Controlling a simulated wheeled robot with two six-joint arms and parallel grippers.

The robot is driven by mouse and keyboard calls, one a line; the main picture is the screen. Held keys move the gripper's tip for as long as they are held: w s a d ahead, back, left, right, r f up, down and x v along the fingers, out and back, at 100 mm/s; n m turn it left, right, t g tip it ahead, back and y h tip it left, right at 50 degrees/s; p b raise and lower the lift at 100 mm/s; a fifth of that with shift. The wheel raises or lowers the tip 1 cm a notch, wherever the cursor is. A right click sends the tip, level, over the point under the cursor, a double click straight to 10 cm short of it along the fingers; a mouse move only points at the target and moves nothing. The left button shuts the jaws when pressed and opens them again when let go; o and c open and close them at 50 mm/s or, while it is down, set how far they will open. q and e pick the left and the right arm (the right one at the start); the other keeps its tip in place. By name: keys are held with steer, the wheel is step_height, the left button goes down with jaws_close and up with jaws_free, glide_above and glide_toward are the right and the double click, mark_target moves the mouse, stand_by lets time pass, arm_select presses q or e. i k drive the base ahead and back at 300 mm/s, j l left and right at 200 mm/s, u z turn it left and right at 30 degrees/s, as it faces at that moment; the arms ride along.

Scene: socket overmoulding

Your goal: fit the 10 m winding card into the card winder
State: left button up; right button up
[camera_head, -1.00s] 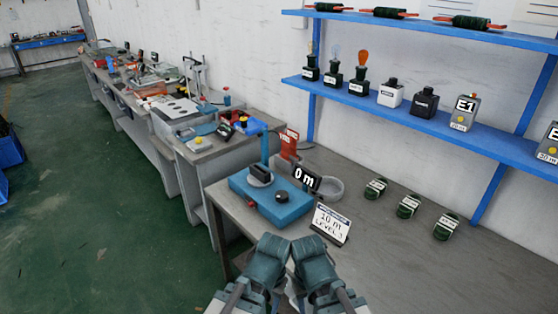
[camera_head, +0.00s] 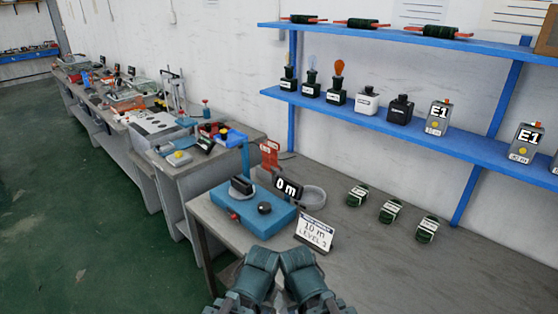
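A sign (camera_head: 315,232) reading "10 m LEVEL 3" stands by the winder. My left gripper (camera_head: 262,256) and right gripper (camera_head: 297,256) are side by side at the bottom, apart from the cards and winder. Their fingertips are not clear.
A grey round dish (camera_head: 312,195) and a red stand (camera_head: 270,154) sit behind the winder. Blue shelves (camera_head: 400,122) above hold bottles, lamps, E1 boxes and green wound coils. The right part of the bench (camera_head: 380,270) is clear.

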mark_target(239, 188)
steer(key=j+z, duration=0.1)
steer(key=z, duration=0.25)
steer(key=i+j+z, duration=0.1)
steer(key=z, duration=0.2)
steer(key=j+z, duration=0.15)
steer(key=z, duration=0.2)
steer(key=i+j+z, duration=0.1)
steer(key=j+z, duration=0.35)
steer(key=j, duration=0.5)
steer(key=j+z, duration=0.4)
steer(key=j, duration=1)
steer(key=k+j, duration=0.15)
steer(key=j, duration=0.9)
steer(key=k+j+z, duration=0.1)
steer(key=j, duration=0.4)
steer(key=i+l, duration=0.35)
